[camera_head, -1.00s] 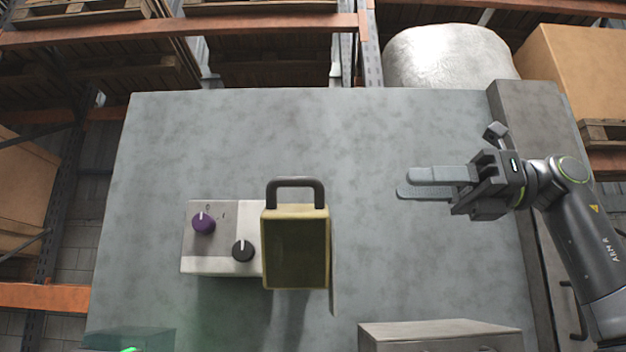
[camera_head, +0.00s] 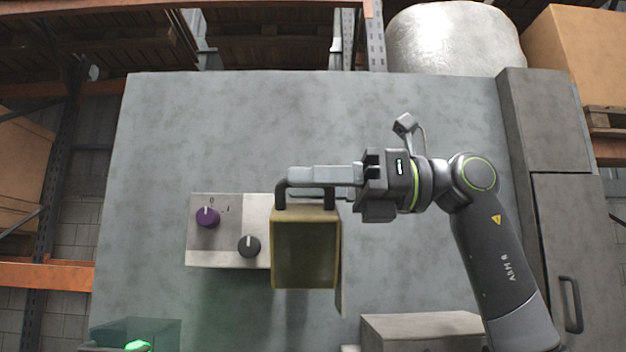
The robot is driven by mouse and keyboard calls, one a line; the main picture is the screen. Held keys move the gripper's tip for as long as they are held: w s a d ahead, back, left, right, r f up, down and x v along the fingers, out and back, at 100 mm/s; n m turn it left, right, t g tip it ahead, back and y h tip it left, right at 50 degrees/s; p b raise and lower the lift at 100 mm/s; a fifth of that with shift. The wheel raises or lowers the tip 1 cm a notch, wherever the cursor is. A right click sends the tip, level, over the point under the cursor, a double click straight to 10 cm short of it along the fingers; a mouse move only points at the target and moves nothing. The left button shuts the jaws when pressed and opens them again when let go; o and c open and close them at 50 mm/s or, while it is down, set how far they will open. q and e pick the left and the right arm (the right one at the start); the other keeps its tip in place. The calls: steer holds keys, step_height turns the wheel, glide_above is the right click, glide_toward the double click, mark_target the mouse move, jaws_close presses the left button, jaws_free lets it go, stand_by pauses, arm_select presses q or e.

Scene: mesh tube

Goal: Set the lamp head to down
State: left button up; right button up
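The lamp head (camera_head: 305,250) is a yellow-framed box with a dark face, mounted in front of the grey panel. A dark U-shaped handle (camera_head: 281,194) stands on its top edge. My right gripper (camera_head: 292,176) reaches in from the right, its fingers lying across the top of the handle and hiding its top bar. One finger mostly covers the other, so I cannot tell whether they are closed on the handle. My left gripper is not in view.
A pale control plate (camera_head: 228,252) left of the lamp head carries a purple knob (camera_head: 207,218) and a black knob (camera_head: 249,246). A metal box (camera_head: 420,328) is at lower right, a green light (camera_head: 138,346) at lower left. The upper panel (camera_head: 230,120) is clear.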

steer(key=shift+d, duration=0.1)
steer(key=c, duration=0.3)
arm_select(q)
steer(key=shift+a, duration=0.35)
arm_select(e)
steer(key=shift+w, duration=0.1)
jaws_close()
